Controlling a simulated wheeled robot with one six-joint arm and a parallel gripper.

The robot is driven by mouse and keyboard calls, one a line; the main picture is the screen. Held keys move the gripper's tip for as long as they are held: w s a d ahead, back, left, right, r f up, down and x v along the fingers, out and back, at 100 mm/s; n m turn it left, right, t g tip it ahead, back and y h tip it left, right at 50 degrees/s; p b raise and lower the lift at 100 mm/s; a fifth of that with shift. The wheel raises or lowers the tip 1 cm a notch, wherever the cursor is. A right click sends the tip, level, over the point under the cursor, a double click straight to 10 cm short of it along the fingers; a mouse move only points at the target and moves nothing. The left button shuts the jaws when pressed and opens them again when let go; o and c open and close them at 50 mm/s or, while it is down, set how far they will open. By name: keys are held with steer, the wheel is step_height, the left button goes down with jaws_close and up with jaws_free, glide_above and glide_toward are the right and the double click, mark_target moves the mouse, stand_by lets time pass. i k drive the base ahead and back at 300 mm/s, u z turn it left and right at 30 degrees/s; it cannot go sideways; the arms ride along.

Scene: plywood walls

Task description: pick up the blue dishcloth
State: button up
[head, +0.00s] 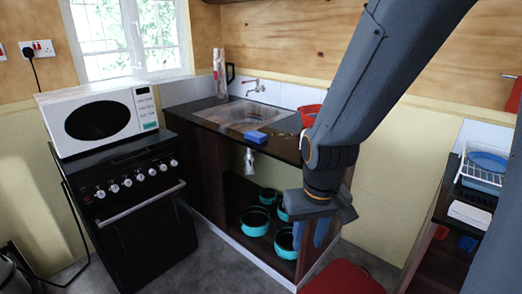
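A small blue block-shaped thing (256,136), which looks like the folded blue dishcloth, lies on the dark counter at the front rim of the sink. It is small in the view, so I cannot be sure it is cloth. My gripper (312,243) points down in front of the cabinet's right end, below counter height, to the right of the blue thing and well apart from it. Its two bluish fingers look spread, with no object visible between them. The arm hides part of the counter's right end.
The sink (245,114) has a tap (255,86) behind it. A red bowl (309,114) stands on the counter's right. Teal pots (255,221) fill the open shelf below. A black stove (140,215) with a microwave (100,120) stands left. A red seat (343,279) is low in front.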

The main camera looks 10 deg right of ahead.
mark_target(253, 135)
steer(key=u, duration=0.9)
steer(key=i, duration=2.05)
steer(key=z, duration=1.35)
steer(key=i, duration=0.5)
steer(key=z, duration=0.55)
